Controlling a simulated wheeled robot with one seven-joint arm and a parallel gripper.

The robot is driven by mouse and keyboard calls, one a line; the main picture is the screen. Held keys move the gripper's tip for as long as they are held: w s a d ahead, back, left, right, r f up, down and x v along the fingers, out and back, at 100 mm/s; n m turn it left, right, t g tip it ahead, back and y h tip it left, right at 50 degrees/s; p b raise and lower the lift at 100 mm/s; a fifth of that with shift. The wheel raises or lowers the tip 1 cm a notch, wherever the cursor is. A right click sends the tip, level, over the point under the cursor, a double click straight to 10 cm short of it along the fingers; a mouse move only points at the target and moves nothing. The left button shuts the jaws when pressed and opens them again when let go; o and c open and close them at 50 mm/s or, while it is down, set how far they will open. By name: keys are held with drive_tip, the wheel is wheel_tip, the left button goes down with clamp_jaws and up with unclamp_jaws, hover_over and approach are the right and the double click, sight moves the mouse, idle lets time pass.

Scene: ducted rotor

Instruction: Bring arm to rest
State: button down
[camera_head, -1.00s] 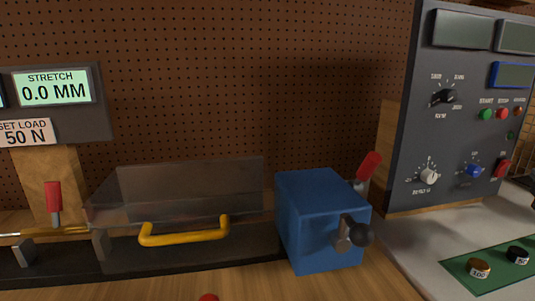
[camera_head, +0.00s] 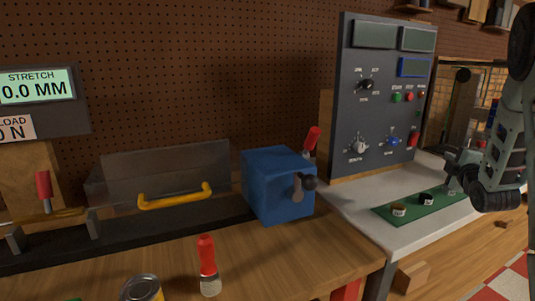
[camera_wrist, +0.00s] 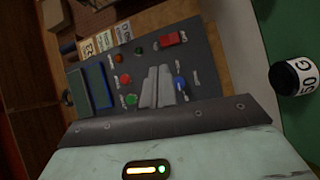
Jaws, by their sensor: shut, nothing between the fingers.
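My arm is at the right edge of the head view, beside the dark control panel (camera_head: 385,110). My gripper (camera_head: 455,178) hangs above the right end of the green mat (camera_head: 412,212). In the wrist view the two grey fingers of my gripper (camera_wrist: 160,86) are together and empty, seen against the control panel (camera_wrist: 150,75) with its knobs and coloured buttons. From these views I cannot tell the exact gap between gripper and mat.
Small weights (camera_head: 398,209) stand on the mat; a 50 G weight (camera_wrist: 294,77) shows in the wrist view. A blue box (camera_head: 278,185) with a black-knobbed lever and a clear cover (camera_head: 165,165) with a yellow handle stand left. A red-handled brush (camera_head: 207,265) and a can (camera_head: 142,289) are in front.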

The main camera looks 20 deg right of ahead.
drive_tip(key=a+f+m+g+y, duration=0.2)
drive_tip(key=a, duration=0.6)
drive_tip(key=w+a+f+m+g+y, duration=0.1)
drive_tip(key=a+f+m+g+y, duration=0.1)
drive_tip(key=a, duration=0.6)
drive_tip(key=a+f+m+g+y, duration=0.2)
drive_tip(key=a, duration=0.7)
drive_tip(key=shift+w+f+m+g, duration=0.1)
drive_tip(key=shift+w+m+g, duration=0.05)
drive_tip(key=shift+m+g, duration=0.2)
drive_tip(key=shift+m+g+y, duration=0.6)
drive_tip(key=shift+m+g, duration=0.05)
drive_tip(key=shift+g, duration=0.1)
drive_tip(key=s+a, duration=0.1)
drive_tip(key=a, duration=0.2)
drive_tip(key=s+a+f, duration=0.1)
drive_tip(key=a, duration=0.1)
drive_tip(key=shift+s, duration=0.35)
drive_tip(key=s+a+r+n+g+y+p, duration=0.1)
drive_tip(key=s+a+r+n+g+p, duration=0.1)
drive_tip(key=s+a, duration=1)
drive_tip(key=s+a+r+n+g+y+p, duration=0.1)
drive_tip(key=s+a+r+n+g+p, duration=0.2)
drive_tip(key=s+a, duration=0.9)
drive_tip(key=a+r+g, duration=0.1)
drive_tip(key=a+g, duration=0.1)
drive_tip(key=a, duration=0.3)
drive_tip(key=shift+s+g+p, duration=0.25)
drive_tip(key=shift+g+p, duration=0.05)
drive_tip(key=shift+p, duration=0.1)
